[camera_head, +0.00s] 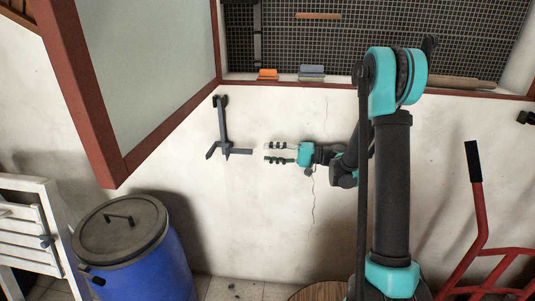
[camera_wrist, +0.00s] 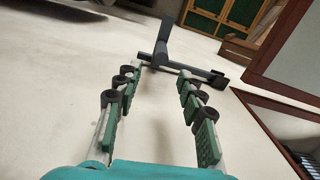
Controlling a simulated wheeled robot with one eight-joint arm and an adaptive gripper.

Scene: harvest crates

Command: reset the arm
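My gripper (camera_head: 270,153) is held out to the left in front of the white wall in the head view, high above the floor. In the wrist view its two green-padded fingers (camera_wrist: 160,88) stand apart with nothing between them, so it is open and empty. A dark metal bracket (camera_head: 224,132) is fixed on the wall just left of my fingertips. It also shows beyond the fingertips in the wrist view (camera_wrist: 162,45). A small gap shows between the fingertips and the bracket in the head view.
A blue barrel (camera_head: 150,262) with a grey lid stands at lower left. A red-framed window pane (camera_head: 110,160) juts out at upper left. An orange block (camera_head: 268,74) and a grey block (camera_head: 312,71) lie on the sill. A red hand truck (camera_head: 478,215) stands at right.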

